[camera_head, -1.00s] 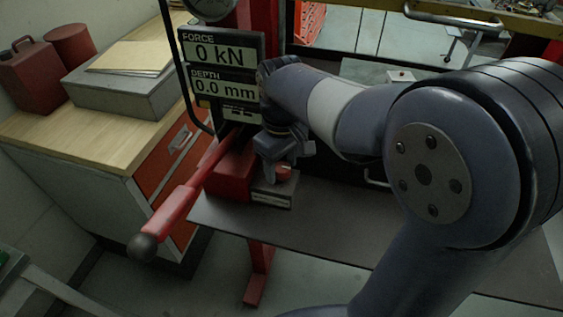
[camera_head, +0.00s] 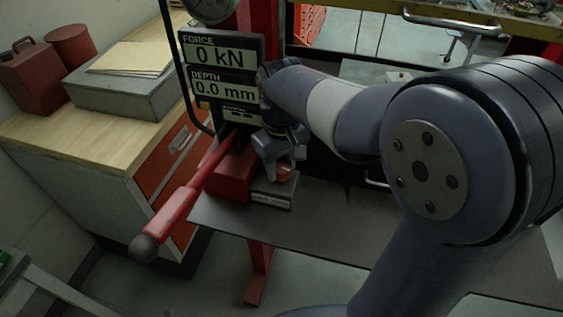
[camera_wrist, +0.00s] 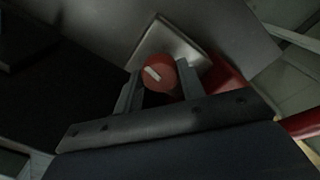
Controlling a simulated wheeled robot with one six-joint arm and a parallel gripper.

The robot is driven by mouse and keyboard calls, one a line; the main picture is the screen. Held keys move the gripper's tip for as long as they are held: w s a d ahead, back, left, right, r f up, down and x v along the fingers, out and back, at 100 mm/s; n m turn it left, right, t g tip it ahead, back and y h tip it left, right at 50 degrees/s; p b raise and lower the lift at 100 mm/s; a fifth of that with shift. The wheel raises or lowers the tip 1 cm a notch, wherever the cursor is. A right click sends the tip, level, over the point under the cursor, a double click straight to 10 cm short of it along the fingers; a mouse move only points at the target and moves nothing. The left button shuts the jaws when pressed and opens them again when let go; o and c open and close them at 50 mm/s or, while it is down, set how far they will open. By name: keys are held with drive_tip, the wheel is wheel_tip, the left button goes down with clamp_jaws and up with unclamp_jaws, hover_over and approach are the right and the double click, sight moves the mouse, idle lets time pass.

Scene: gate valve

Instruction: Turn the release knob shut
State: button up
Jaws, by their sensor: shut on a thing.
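The release knob (camera_wrist: 158,73) is a round red knob with a pale bar across its face. In the wrist view it sits between the two fingers of my gripper (camera_wrist: 160,84), which is shut on it. The pale bar runs at a slant. In the head view the knob (camera_head: 284,172) shows as a small red patch on a grey block (camera_head: 274,194), partly covered by my gripper (camera_head: 281,167). The red pump body (camera_head: 232,178) stands just left of the block.
A long red lever (camera_head: 178,207) with a dark ball end juts toward the lower left. Displays (camera_head: 222,70) behind read 0 kN and 0.0 mm. A wooden-topped cabinet (camera_head: 50,135) stands at the left. The dark bench (camera_head: 330,225) is clear right of the block.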

sight(282, 167)
drive_tip(key=m+p, duration=0.1)
drive_tip(key=m, duration=0.3)
drive_tip(key=shift+r, duration=0.1)
drive_tip(key=m, duration=0.4)
drive_tip(key=m+p, duration=0.1)
drive_tip(key=m, duration=0.2)
drive_tip(key=shift+m, duration=2.3)
drive_tip(key=o, duration=1)
wheel_tip(282, 167, up, 11)
drive_tip(key=shift+f, duration=0.15)
drive_tip(key=shift+f, duration=0.1)
